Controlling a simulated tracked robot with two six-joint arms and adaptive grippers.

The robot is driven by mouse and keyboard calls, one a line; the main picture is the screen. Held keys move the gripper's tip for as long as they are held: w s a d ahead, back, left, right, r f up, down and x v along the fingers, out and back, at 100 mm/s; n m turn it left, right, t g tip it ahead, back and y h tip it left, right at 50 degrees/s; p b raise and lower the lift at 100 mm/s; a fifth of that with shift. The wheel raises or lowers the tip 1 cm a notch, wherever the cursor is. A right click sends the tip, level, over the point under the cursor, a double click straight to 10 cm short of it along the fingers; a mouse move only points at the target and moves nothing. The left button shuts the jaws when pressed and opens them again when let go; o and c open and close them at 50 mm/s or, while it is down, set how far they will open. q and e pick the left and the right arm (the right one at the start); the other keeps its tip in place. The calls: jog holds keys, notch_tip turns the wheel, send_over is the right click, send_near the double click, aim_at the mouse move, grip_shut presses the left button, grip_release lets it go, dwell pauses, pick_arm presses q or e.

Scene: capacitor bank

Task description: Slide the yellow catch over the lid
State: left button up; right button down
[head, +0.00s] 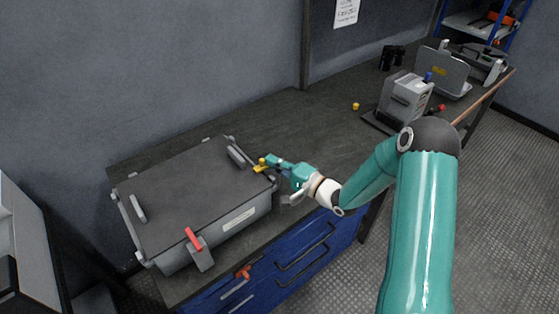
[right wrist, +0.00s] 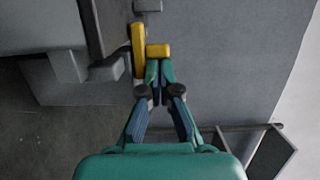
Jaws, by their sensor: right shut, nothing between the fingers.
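The grey case with its dark flat lid (head: 185,185) sits shut on the workbench. The yellow catch (head: 260,168) is at the case's right side, by the lid's edge. In the right wrist view the yellow catch (right wrist: 138,50) shows as an upright bar with a short yellow knob (right wrist: 158,50) beside it. My right gripper (head: 270,160) is shut and empty, with its fingertips (right wrist: 160,64) right at the knob; whether they touch it I cannot tell. My left gripper is in neither view.
A red latch (head: 194,240) is on the case's front side. A grey box device (head: 405,98), an open grey case (head: 442,72) and a small yellow piece (head: 355,106) stand farther right on the bench. The bench middle (head: 300,125) is clear. Blue drawers (head: 290,262) are below.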

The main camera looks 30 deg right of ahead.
jog(key=shift+a, duration=0.25)
jog(key=s+d+b, duration=0.2)
jog(key=s+d, duration=0.5)
jog(key=s, duration=0.2)
jog(key=shift+d, duration=0.3)
jog(key=shift+s+f, duration=0.1)
